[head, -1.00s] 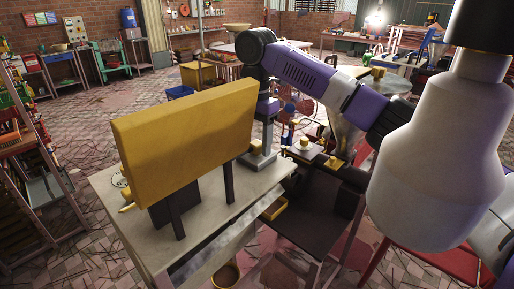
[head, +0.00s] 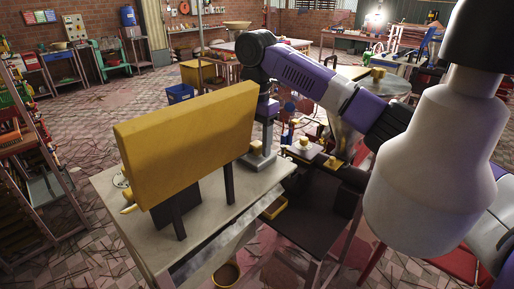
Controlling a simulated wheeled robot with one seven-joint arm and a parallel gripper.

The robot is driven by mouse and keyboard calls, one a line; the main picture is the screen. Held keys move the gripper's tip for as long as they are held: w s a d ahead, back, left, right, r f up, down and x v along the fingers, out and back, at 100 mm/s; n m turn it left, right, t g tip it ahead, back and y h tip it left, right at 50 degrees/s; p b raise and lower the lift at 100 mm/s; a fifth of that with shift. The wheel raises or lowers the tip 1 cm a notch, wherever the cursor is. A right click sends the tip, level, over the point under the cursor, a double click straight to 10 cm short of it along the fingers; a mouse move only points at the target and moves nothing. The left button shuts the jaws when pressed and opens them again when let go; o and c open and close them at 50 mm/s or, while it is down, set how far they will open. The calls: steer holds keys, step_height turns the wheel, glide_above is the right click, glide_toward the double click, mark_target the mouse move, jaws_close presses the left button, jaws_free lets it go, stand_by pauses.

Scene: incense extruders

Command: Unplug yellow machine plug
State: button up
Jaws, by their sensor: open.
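A large yellow panel-shaped machine (head: 185,145) stands on dark legs on the pale worktable (head: 118,222). A small yellow piece (head: 129,209) lies at its left end, partly hidden; I cannot tell whether it is a plug. My purple and white arm (head: 310,80) reaches from the right to an elbow above the panel's right end, then down behind the panel's right edge. The arm's lower end (head: 268,108) comes down by a grey stand (head: 260,161) on the table. I cannot make out my gripper's fingers there. No plug or cable shows clearly.
A dark low table (head: 310,225) with small yellow-topped parts stands to the right of the worktable. A shelf rack (head: 30,150) is at the left. A blue bin (head: 181,93) stands on the floor behind. Tiled floor is open at the left.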

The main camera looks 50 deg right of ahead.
mark_target(256, 143)
steer(key=shift+p, duration=0.5)
stand_by(0.4)
jaws_close()
steer(key=shift+r, duration=0.2)
steer(key=shift+r+p, duration=2.8)
steer(key=shift+p, duration=0.25)
